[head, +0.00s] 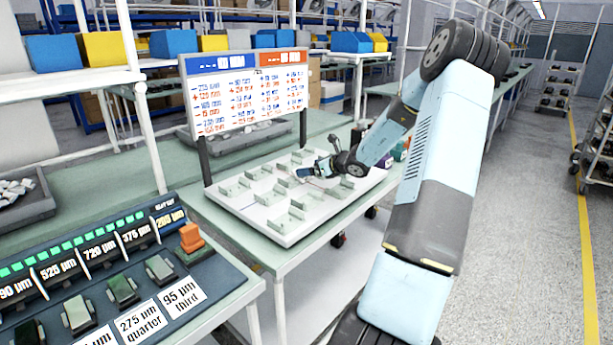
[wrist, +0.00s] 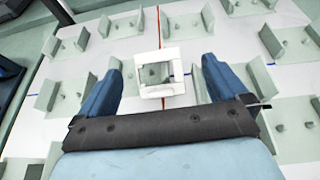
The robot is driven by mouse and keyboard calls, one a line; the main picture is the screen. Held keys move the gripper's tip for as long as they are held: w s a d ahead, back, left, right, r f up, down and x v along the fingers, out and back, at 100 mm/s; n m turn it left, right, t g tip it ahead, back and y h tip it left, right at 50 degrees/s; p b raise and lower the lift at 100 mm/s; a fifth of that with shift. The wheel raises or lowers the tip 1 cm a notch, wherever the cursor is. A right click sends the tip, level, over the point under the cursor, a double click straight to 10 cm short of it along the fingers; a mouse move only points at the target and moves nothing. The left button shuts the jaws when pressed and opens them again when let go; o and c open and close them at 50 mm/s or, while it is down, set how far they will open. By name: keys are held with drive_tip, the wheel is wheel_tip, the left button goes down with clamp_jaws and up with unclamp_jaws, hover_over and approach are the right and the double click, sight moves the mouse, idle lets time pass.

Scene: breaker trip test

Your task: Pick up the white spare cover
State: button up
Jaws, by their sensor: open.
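The white spare cover (wrist: 160,73) is a small square frame with an open middle, seen in the wrist view. It lies over the white tray board (wrist: 205,20), between the two blue fingers of my gripper (wrist: 161,60). The fingers are spread, with a visible gap on each side of the cover. A pale green holder shows through its opening. In the head view my gripper (head: 318,170) is low over the tray, among the holders, and the cover is too small there to make out clearly.
Several pale green U-shaped holders (head: 268,193) stand around my gripper on the tray. A printed sign board (head: 245,95) on posts rises behind the tray. A dark labelled panel (head: 110,285) with several switches is at the front left. The aisle floor (head: 530,220) at right is clear.

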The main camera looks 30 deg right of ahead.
drive_tip(key=shift+x, duration=2.7)
drive_tip(key=shift+s+a, duration=0.1)
drive_tip(key=shift+c, duration=0.4)
drive_tip(key=c, duration=1)
